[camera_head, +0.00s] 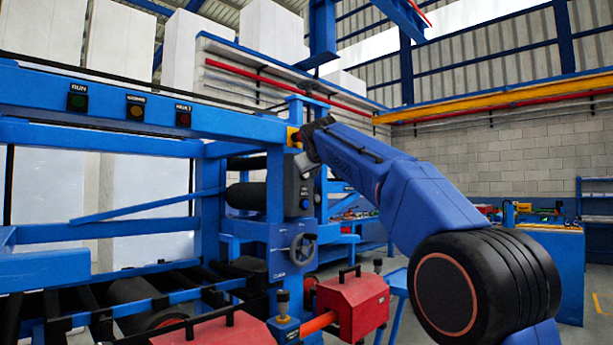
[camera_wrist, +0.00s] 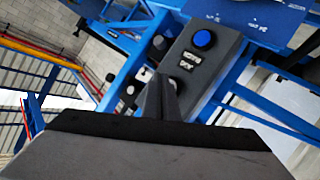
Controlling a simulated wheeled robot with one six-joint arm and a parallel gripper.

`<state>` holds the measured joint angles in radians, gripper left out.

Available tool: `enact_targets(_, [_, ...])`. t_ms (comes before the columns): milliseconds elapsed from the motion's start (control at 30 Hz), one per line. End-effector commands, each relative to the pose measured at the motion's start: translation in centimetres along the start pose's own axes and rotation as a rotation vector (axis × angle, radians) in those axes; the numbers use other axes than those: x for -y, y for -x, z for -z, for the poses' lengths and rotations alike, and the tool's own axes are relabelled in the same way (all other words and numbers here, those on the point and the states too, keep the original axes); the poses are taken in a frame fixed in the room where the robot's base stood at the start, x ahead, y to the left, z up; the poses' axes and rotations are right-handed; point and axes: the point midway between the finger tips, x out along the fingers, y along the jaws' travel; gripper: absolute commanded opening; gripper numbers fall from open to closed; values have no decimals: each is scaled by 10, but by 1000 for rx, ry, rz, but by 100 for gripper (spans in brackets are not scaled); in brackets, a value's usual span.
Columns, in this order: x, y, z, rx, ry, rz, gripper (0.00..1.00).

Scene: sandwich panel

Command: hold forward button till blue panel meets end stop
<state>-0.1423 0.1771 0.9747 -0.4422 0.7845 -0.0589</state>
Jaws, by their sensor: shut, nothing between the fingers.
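A dark control box (camera_head: 298,186) is mounted on the blue machine frame. It also shows in the wrist view (camera_wrist: 212,66), with a round blue button (camera_wrist: 203,38) and small white labels beside it. The blue button also shows low on the box in the head view (camera_head: 305,204). My gripper (camera_wrist: 162,82) is shut and empty, its fingertips in front of the box's lower part, apart from the blue button in the picture. Whether the fingers touch the box, I cannot tell. The fingers hide part of the box. I cannot pick out a moving blue panel or its end stop.
A blue plate with a handwheel (camera_head: 303,250) sits below the box. Red housings (camera_head: 352,303) with black handles and dark rollers (camera_head: 135,292) lie below. RUN, warning and FAULT lamps sit on the top beam (camera_head: 225,121). A workbench (camera_head: 548,262) stands at right.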

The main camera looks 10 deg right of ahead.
Motion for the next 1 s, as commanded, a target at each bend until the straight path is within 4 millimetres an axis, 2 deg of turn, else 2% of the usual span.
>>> enact_targets(1000, [4, -6, 4, 0, 0, 0, 0])
